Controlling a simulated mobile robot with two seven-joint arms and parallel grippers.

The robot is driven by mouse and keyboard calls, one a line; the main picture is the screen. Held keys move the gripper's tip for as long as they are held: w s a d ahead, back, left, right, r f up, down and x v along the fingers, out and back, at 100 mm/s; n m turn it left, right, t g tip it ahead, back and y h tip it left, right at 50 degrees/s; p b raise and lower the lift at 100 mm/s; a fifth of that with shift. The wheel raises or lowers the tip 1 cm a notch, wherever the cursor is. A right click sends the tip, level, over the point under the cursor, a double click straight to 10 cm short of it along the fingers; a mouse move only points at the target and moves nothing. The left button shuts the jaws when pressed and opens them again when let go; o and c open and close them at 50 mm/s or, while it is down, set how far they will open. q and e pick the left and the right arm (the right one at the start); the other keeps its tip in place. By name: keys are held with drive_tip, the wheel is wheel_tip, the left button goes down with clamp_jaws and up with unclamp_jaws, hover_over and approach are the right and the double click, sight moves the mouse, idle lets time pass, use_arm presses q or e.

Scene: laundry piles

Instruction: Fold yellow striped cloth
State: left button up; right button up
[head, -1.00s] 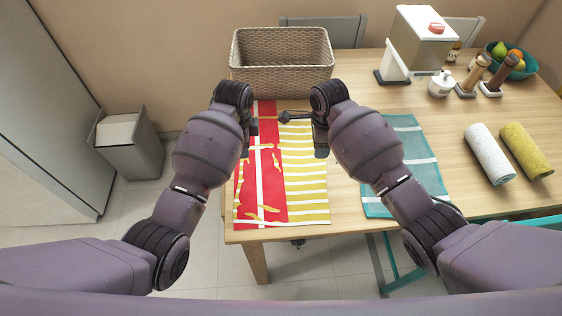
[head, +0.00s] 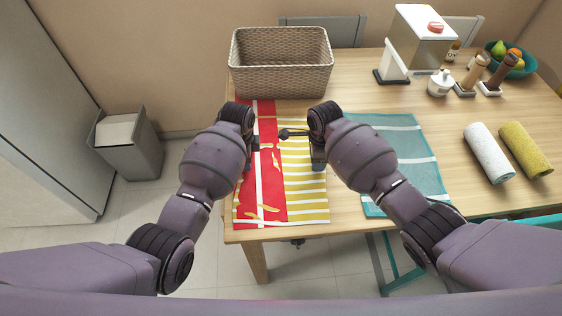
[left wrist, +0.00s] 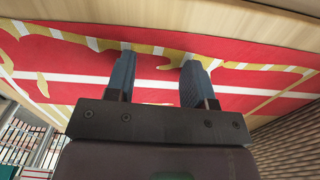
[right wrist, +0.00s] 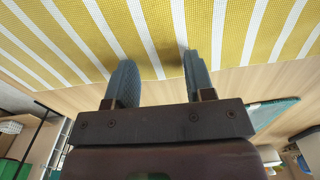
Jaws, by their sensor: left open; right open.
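The yellow and white striped cloth (head: 308,203) lies flat at the table's left end. A red area (head: 270,195) with white stripes and uneven yellow patches covers its left part; I cannot tell whether this is a separate cloth. My left gripper (head: 262,146) is open over the red area. In the left wrist view its spread fingers (left wrist: 155,78) have nothing clearly between them. My right gripper (head: 302,146) is open over the yellow stripes, which also show in the right wrist view (right wrist: 210,30), past its spread fingers (right wrist: 157,65). Contact with the cloth is unclear.
A wicker basket (head: 282,80) stands behind the cloth. A teal striped cloth (head: 400,150) lies to the right. Rolled white (head: 488,152) and yellow (head: 526,150) towels lie farther right. A dispenser (head: 420,38) and fruit bowl (head: 513,70) stand behind. The table is bare between teal cloth and rolls.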

use_arm(q)
drive_tip(key=shift+s+f, duration=0.1)
drive_tip(key=shift+f, duration=0.05)
clamp_jaws()
use_arm(e)
drive_tip(key=shift+s+f, duration=0.1)
drive_tip(key=shift+f, duration=0.05)
clamp_jaws()
